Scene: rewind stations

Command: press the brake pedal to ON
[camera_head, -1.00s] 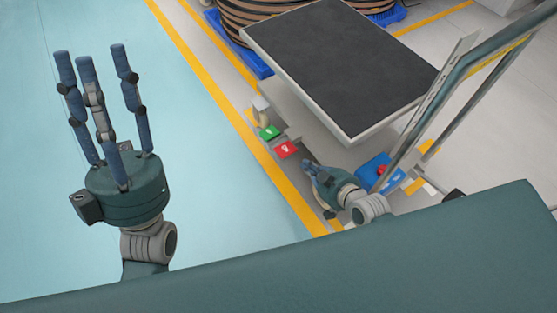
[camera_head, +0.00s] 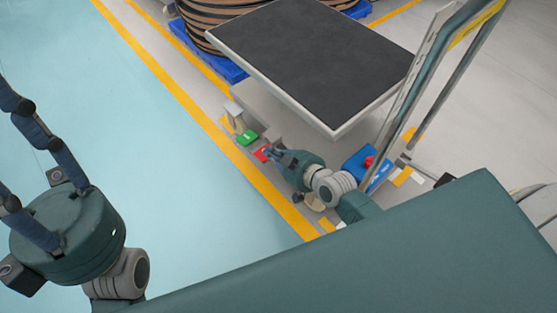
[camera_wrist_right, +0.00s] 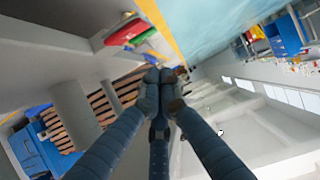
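A green pedal (camera_head: 247,138) and a red pedal (camera_head: 261,154) sit side by side low at the cart's near left edge. Their white lettering is too small to read surely. My right gripper (camera_head: 269,151) has its fingertips at the red pedal and hides part of it; whether they touch cannot be told. In the right wrist view its fingers (camera_wrist_right: 160,76) come together at the tips, with nothing between them. There the red pedal (camera_wrist_right: 124,30) and the green pedal (camera_wrist_right: 143,38) lie beyond the tips. My left gripper (camera_head: 25,160) is open and empty at the left, its fingers spread and partly out of view.
The cart's dark platform (camera_head: 315,60) overhangs just behind the pedals. Its metal handle posts (camera_head: 405,100) rise at the right. A blue box with a red button (camera_head: 368,163) stands right of my right gripper. The blue-green floor at the left is clear.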

